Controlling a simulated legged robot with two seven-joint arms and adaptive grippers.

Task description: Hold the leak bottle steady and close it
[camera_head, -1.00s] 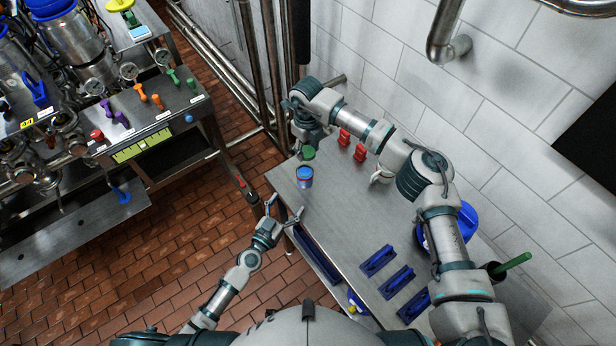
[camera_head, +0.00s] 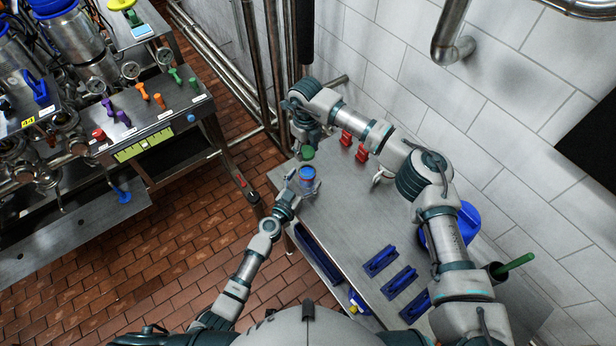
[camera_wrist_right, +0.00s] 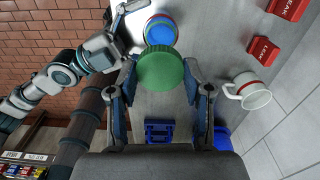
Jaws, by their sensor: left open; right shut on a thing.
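The leak bottle (camera_head: 307,173), small and round with a blue top, stands upright near the table's left edge. In the right wrist view the bottle (camera_wrist_right: 160,30) shows behind a ribbed green lid (camera_wrist_right: 160,72). My right gripper (camera_wrist_right: 162,84) is shut on the lid, which also shows in the head view (camera_head: 307,153). The lid is apart from the bottle in the head view; their height gap is unclear. My left gripper (camera_head: 303,184) is open, its fingers on either side of the bottle; whether they touch it is unclear.
On the table (camera_head: 340,225) are red LEAK blocks (camera_wrist_right: 265,50), a white mug (camera_wrist_right: 250,92) and several blue holders (camera_head: 380,260). A tiled wall borders the table. A machine panel (camera_head: 150,115) stands left, across open floor.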

